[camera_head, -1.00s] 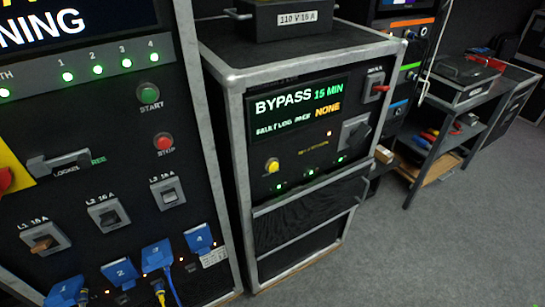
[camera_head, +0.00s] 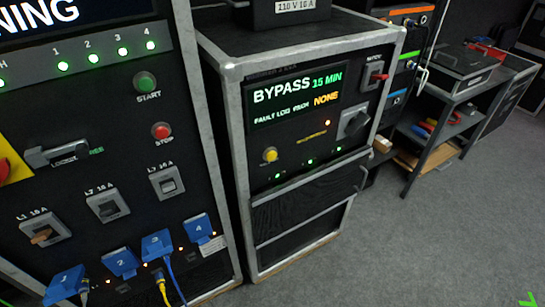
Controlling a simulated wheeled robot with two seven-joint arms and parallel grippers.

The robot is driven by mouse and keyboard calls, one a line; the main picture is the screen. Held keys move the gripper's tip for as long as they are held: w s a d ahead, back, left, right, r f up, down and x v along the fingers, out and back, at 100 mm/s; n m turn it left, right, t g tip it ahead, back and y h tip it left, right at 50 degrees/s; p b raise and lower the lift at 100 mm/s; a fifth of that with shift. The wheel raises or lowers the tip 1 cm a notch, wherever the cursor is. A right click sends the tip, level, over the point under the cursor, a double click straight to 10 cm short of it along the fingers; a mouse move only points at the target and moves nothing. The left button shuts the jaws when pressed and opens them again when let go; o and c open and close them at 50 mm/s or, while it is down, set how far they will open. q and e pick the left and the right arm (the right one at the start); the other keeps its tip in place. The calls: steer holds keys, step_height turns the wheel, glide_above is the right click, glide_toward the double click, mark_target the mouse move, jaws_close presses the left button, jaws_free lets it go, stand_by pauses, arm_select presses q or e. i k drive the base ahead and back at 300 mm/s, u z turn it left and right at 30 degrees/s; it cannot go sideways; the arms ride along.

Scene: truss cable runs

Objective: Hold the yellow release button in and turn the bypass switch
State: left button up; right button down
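The yellow release button (camera_head: 270,155) is on the front panel of the black rack case in the middle of the head view, lower left of the display. A grey rotary switch (camera_head: 354,124) sits to its right on the same panel; its label is not readable. The display (camera_head: 296,97) reads BYPASS 15 MIN and FAULT LOG, with NONE in orange. A smaller switch with a red lever (camera_head: 376,76) is at the panel's upper right. Neither of my grippers shows in the view.
A larger panel (camera_head: 115,130) at the left carries a green START button (camera_head: 145,82), a red STOP button (camera_head: 161,131) and blue plugs (camera_head: 158,244) with cables. A cart (camera_head: 436,125) with tools stands at the right. The grey floor (camera_head: 400,250) before it is clear.

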mark_target(271, 156)
steer(key=z, duration=2.05)
steer(key=i, duration=1.65)
steer(key=u, duration=3.05)
